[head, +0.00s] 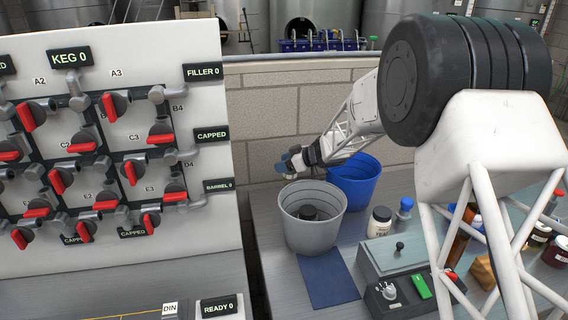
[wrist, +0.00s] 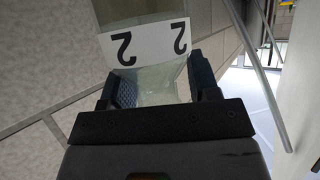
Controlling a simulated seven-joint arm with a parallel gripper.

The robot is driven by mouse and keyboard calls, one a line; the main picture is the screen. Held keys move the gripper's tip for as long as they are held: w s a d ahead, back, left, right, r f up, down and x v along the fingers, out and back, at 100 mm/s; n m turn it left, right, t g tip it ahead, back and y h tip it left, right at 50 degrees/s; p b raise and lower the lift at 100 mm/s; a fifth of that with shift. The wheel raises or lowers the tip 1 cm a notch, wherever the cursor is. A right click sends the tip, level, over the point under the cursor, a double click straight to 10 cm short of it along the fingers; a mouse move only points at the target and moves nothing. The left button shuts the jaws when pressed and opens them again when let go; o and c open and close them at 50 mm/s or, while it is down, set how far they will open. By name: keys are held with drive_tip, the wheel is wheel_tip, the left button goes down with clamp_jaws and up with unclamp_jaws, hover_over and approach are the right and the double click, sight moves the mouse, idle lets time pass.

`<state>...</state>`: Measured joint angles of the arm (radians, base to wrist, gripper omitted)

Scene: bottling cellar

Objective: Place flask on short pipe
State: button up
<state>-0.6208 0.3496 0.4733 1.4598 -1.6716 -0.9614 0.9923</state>
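A clear glass flask (wrist: 155,82) with a white label reading "2" twice sits between the two dark fingers of my gripper (wrist: 163,82) in the wrist view. The fingers press on both its sides. In the head view my gripper (head: 290,163) is above the back left rim of a grey bucket (head: 324,232); the flask is too small and covered to make out clearly there.
A blue bucket (head: 355,188) stands behind right. A white jar (head: 379,222), a blue-capped bottle (head: 404,210) and a grey box (head: 392,258) are to the right. A dark blue mat (head: 328,280) lies in front. The valve panel (head: 110,70) rises on the left.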

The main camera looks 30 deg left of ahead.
drive_tip(key=shift+r, duration=0.15)
drive_tip(key=shift+w+d+r, duration=0.1)
drive_tip(key=shift+d+r, duration=0.15)
drive_tip(key=shift+d, duration=0.25)
drive_tip(key=v, duration=0.4)
drive_tip(key=shift+r, duration=0.35)
wheel_tip(320, 180, up, 6)
drive_tip(key=shift+r, duration=0.15)
idle(0.6)
